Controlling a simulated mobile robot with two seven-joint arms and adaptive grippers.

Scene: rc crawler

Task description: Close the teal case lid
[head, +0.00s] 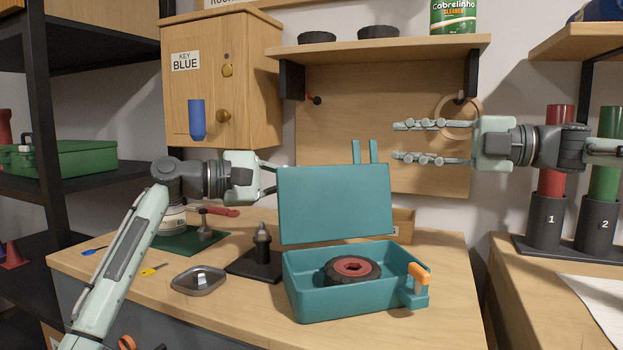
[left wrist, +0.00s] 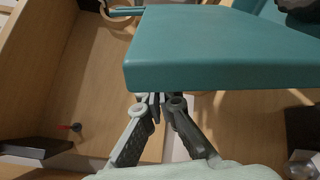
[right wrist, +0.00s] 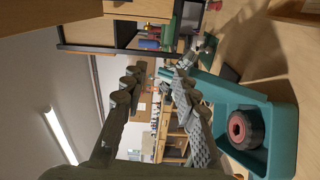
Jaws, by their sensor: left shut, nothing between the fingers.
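The teal case (head: 310,300) stands open on the workbench, with its teal lid (head: 335,205) raised roughly upright at the back. A black wheel with a red hub (head: 352,270) lies inside; it also shows in the right wrist view (right wrist: 240,130). My left gripper (head: 272,180) is shut and empty at the lid's upper left edge, its tips partly hidden. In the left wrist view the lid (left wrist: 220,50) crosses just beyond the fingertips (left wrist: 158,98); I cannot tell whether they touch. My right gripper (head: 397,142) is open and empty, above and right of the lid.
An orange-handled latch (head: 419,273) is at the case's right front corner. Left of the case stand a black post stand (head: 262,250) and a grey metal dish (head: 198,280). A wooden shelf (head: 400,48) hangs above. Tubes in black holders (head: 546,222) stand at right.

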